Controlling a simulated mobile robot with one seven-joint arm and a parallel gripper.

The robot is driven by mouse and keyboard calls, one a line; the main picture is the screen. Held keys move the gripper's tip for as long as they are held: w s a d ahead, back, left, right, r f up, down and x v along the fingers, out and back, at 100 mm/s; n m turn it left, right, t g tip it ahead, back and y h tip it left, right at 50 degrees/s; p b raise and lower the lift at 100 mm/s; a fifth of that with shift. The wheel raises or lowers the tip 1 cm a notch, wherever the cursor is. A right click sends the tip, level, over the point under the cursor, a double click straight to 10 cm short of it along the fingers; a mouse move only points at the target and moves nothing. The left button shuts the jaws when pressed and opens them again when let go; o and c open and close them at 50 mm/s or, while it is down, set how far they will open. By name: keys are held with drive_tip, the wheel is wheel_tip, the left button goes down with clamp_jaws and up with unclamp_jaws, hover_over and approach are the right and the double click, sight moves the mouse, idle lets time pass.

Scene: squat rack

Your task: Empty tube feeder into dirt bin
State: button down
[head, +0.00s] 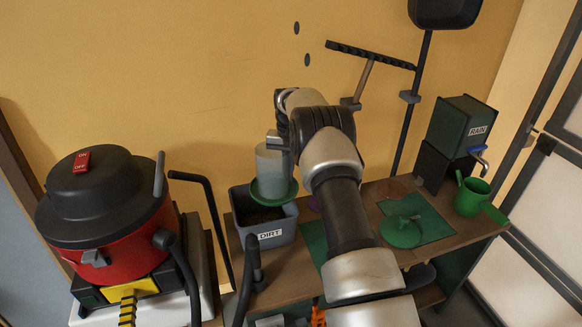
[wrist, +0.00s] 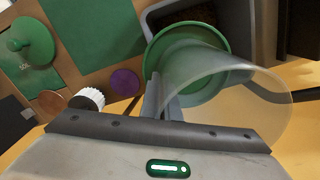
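The tube feeder (head: 272,166) is a frosted clear cylinder with a green dish base (head: 273,196). It is nearly upright above the dark grey dirt bin (head: 270,241), which has a white DIRT label and dark soil inside. In the wrist view, the feeder's open top (wrist: 240,100) faces the camera, with its green base (wrist: 158,55) beyond. My gripper (wrist: 163,98) has its fingers closed on the feeder's wall. In the head view, my gripper (head: 277,140) is partly hidden by my arm. I cannot tell whether anything is inside the tube.
A green lid (head: 400,232) lies on a green mat (head: 432,219) on the bench. A RAIN tank (head: 460,127) and green watering can (head: 472,196) stand at right. A red vacuum (head: 115,215) with its hose stands left of the bin. A white-capped item (wrist: 88,98) shows nearby.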

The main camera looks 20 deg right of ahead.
drive_tip(key=shift+r, duration=0.2)
drive_tip(key=shift+r, duration=1.45)
